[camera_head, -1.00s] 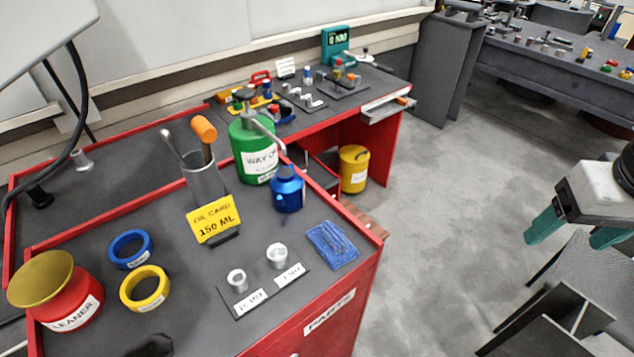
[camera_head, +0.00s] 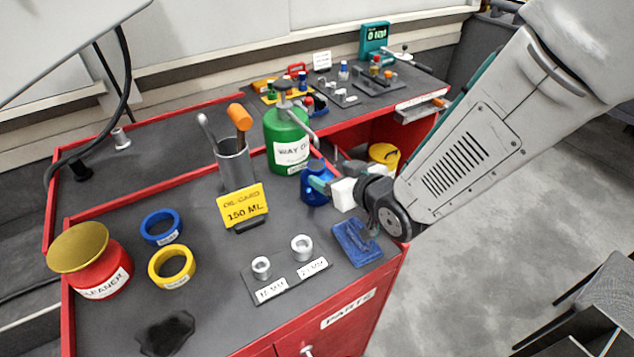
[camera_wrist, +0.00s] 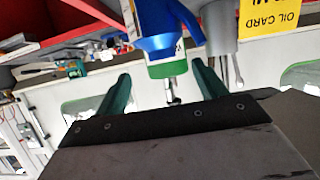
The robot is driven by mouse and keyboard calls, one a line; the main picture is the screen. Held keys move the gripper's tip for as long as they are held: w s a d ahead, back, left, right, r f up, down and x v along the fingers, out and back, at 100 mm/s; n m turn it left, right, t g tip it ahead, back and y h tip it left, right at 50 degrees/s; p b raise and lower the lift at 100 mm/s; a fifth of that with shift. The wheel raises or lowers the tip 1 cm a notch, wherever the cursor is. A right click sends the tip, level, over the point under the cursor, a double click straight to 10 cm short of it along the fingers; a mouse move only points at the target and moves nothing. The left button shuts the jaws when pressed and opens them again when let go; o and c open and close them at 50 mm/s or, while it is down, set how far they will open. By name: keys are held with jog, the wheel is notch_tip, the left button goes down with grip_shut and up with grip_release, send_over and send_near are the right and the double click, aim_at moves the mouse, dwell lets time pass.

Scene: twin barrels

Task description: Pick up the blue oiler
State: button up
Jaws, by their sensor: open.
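The blue oiler (camera_head: 313,196) stands on the grey top of the red-edged cart, just right of the green way-oil can (camera_head: 287,140). My gripper (camera_head: 323,185) has come in from the right and its teal fingertips are at the oiler, partly covering it. In the wrist view the two teal fingers (camera_wrist: 163,88) are spread apart with nothing clamped between them. The blue oiler (camera_wrist: 152,22) shows beyond the fingertips, roughly in line with the gap. I cannot tell whether a finger touches it.
A yellow oil card (camera_head: 243,206) and a grey cup with tools (camera_head: 233,165) stand to the left. A blue cloth (camera_head: 355,243) lies beneath my wrist at the cart's right edge. Two metal fittings, blue and yellow tape rings (camera_head: 171,267) and a red cleaner tin sit nearer.

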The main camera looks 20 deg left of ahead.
aim_at(321, 170)
jog(key=x, duration=0.7)
jog(key=shift+w+a+f, duration=0.15)
jog(key=shift+a, duration=0.25)
jog(key=shift+d, duration=0.1)
grip_shut()
